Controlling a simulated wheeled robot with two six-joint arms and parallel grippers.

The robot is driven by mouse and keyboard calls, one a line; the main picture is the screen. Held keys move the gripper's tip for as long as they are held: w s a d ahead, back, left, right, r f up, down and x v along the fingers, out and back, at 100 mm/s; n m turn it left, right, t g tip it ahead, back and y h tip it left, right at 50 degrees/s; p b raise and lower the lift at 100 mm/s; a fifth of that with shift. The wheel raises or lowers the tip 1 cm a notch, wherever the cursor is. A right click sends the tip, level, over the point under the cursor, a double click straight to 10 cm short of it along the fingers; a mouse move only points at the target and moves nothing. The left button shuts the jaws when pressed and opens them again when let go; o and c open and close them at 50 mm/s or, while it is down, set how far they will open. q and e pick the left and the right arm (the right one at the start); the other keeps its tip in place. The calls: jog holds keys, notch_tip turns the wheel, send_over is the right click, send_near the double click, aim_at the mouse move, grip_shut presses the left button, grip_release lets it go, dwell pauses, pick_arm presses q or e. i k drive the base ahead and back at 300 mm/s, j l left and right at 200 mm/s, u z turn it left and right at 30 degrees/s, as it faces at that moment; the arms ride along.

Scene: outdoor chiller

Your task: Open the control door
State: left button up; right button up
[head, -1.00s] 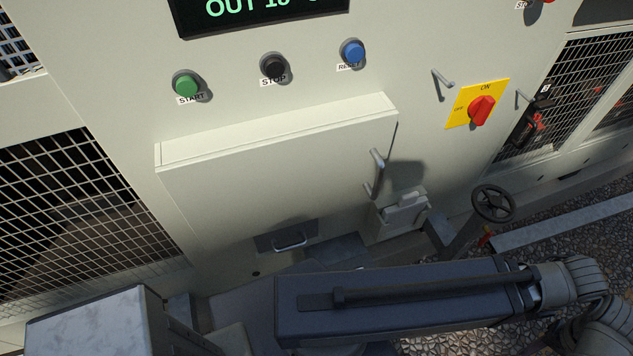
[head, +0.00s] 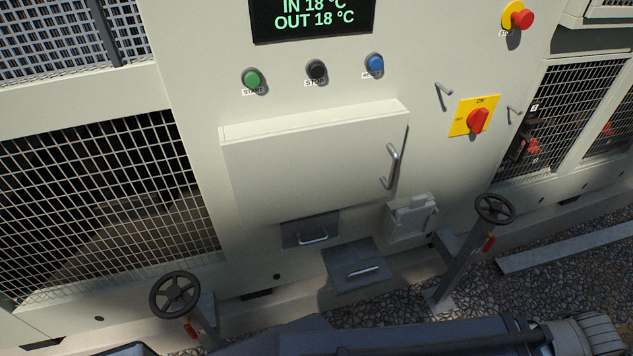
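The control door (head: 305,165) is a pale, raised box-like panel on the front of the chiller cabinet, and it is closed. Its metal bar handle (head: 391,167) stands upright near the door's right edge. Nothing touches the handle. A dark arm link of mine crosses the bottom edge of the head view, well below the door. Neither gripper shows in the head view.
Above the door are a display (head: 312,17) and green (head: 252,79), black (head: 317,69) and blue (head: 374,63) buttons. A red rotary switch (head: 478,121) sits to the right.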

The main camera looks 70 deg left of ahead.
aim_at(279, 177)
jog(key=u, duration=1.5)
jog(key=i+u, duration=0.1)
jog(key=u, duration=0.3)
jog(key=i+j+u, duration=0.1)
jog(key=u, duration=0.3)
jog(key=i, duration=0.3)
jog(key=k+z, duration=0.1)
jog(key=k, duration=0.25)
